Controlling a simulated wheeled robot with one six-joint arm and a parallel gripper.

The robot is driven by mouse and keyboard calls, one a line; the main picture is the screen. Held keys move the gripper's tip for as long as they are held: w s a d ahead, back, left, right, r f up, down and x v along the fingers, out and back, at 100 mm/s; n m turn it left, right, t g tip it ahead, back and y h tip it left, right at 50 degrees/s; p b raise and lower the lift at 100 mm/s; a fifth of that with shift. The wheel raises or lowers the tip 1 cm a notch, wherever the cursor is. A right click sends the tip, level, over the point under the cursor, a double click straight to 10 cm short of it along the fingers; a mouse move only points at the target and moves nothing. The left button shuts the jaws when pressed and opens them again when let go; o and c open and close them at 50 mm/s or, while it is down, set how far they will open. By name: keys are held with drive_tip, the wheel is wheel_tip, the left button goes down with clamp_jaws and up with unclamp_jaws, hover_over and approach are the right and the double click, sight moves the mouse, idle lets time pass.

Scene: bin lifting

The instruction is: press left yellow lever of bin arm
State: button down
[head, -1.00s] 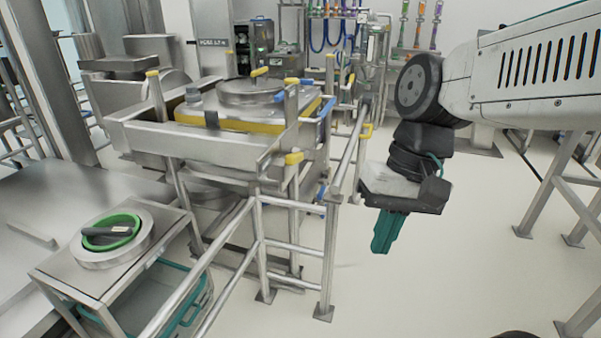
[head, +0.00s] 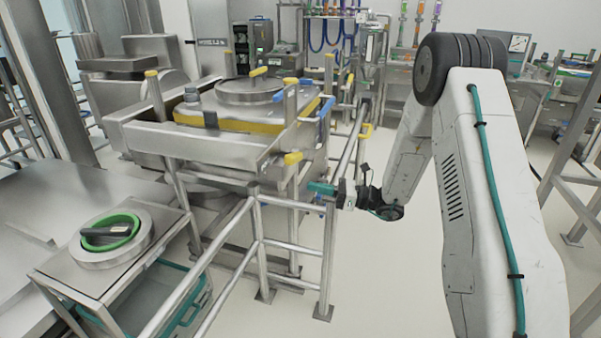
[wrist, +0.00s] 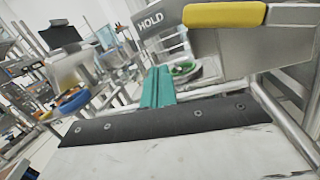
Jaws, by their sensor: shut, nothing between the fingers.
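The bin arm is a grey metal frame (head: 200,148) around the bin (head: 215,112) with a yellow band. A yellow lever (head: 293,158) shows at its near right end, and another yellow-tipped part (head: 152,73) stands at its left. In the wrist view a large yellow lever (wrist: 225,14) is at the upper right, beside a metal face marked HOLD. My gripper (head: 312,187) has teal fingers, shut and empty, pointing left below and right of the near yellow lever. The fingers (wrist: 158,70) show no contact with the yellow lever. Which lever is the left one is unclear.
Metal railings (head: 295,247) stand in front of the bin, close to my gripper. A steel stand (head: 75,262) with a green-ringed round lid (head: 110,232) is at the lower left. A blue handle (wrist: 73,100) shows at left in the wrist view. Floor right of the railings is clear.

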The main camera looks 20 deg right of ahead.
sight(293, 156)
drive_tip(key=w+d+f+m+t+h, duration=0.2)
drive_tip(key=d+f+m+t, duration=0.2)
drive_tip(key=d+f, duration=0.1)
drive_tip(key=shift+w+f+m+t, duration=0.3)
drive_tip(key=shift+w+f+m, duration=0.1)
drive_tip(key=shift+f, duration=0.25)
drive_tip(key=shift+a, duration=0.1)
drive_tip(key=w+a+r, duration=0.6)
drive_tip(key=w, duration=0.1)
drive_tip(key=shift+w+a, duration=0.15)
drive_tip(key=shift+a, duration=0.15)
drive_tip(key=shift+d+r, duration=0.15)
drive_tip(key=shift+r, duration=0.05)
